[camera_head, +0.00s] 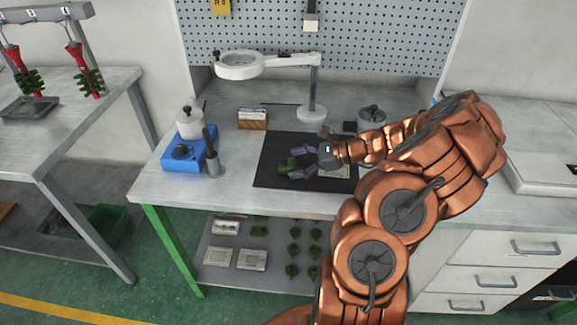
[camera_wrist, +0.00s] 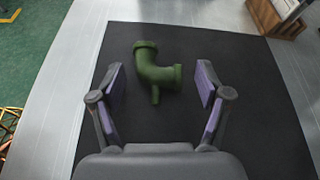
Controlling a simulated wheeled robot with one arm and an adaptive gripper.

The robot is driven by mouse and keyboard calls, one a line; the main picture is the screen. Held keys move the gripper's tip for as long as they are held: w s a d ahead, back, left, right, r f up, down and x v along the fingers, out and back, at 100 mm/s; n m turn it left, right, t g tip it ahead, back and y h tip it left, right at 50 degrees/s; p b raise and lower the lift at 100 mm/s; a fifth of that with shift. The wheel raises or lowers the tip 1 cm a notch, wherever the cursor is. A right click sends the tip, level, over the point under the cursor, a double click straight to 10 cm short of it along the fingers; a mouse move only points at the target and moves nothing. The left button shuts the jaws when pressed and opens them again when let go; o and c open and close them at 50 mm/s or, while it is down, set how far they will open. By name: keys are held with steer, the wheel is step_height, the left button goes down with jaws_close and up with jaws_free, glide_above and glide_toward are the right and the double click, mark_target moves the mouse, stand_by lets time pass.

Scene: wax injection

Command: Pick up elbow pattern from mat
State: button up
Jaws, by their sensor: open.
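The green elbow pattern (camera_wrist: 152,68) lies on the black mat (camera_wrist: 260,130). It is a bent pipe with a flange at each end and a short stub. In the head view the elbow pattern (camera_head: 287,165) is on the left part of the mat (camera_head: 270,147). My gripper (camera_wrist: 160,85) is open, with its purple-padded fingers on either side of the elbow in the wrist view, and no contact shows. In the head view my gripper (camera_head: 303,162) reaches in over the mat from the right, close to the elbow, and partly hides the mat.
A blue wax pot (camera_head: 183,152) and a dark upright tool in a holder (camera_head: 213,160) stand left of the mat. A wooden block holder (camera_head: 252,119) and a magnifier lamp (camera_head: 311,112) stand behind it. A metal pot (camera_head: 372,118) is at the back right.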

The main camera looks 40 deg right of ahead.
steer(key=c, duration=1.1)
steer(key=shift+o, duration=0.2)
